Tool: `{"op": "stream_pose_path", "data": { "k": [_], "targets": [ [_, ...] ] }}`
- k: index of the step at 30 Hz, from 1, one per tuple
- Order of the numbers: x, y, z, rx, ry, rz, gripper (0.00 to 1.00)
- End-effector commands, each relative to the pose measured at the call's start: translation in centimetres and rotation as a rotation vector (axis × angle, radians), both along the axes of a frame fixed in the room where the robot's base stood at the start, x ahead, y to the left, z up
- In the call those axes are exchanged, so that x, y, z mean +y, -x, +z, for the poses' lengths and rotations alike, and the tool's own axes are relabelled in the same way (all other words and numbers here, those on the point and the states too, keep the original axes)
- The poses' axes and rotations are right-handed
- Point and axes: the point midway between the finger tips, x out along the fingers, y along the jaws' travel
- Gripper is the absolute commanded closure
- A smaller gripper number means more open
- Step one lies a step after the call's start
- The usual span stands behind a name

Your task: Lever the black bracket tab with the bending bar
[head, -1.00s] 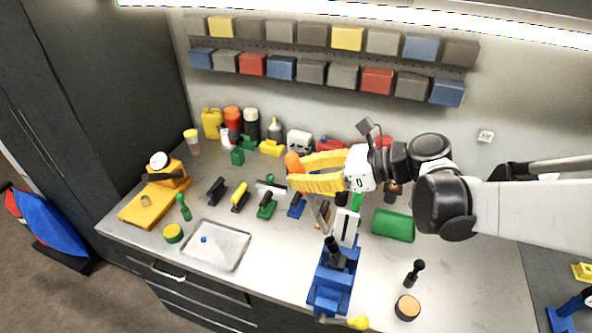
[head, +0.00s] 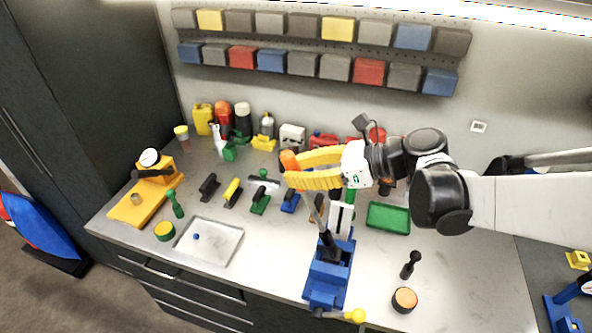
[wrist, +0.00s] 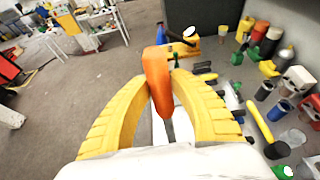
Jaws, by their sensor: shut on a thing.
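My gripper (head: 290,170) has yellow fingers and is shut on the bending bar, holding it by its orange handle (wrist: 158,80). The black bracket tab (head: 328,247) stands at the top of the vise, in front of a pale upright plate (head: 341,217). In the wrist view the fingers hide most of the shaft.
A metal tray (head: 209,243) and a yellow-orange fixture (head: 146,200) lie to the left. A green tray (head: 388,218), a small black tool (head: 410,265) and an orange-topped round pot (head: 404,300) are to the right. Several hand tools and bottles line the back.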

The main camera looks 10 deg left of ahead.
Motion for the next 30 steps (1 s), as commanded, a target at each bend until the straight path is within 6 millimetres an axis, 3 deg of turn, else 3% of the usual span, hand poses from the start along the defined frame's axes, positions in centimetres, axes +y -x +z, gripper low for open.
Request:
{"op": "stream_pose_path", "data": {
  "k": [30],
  "targets": [
    [-0.9,0.1,-2.1,0.0,-0.001,0.0,1.0]
  ]
}}
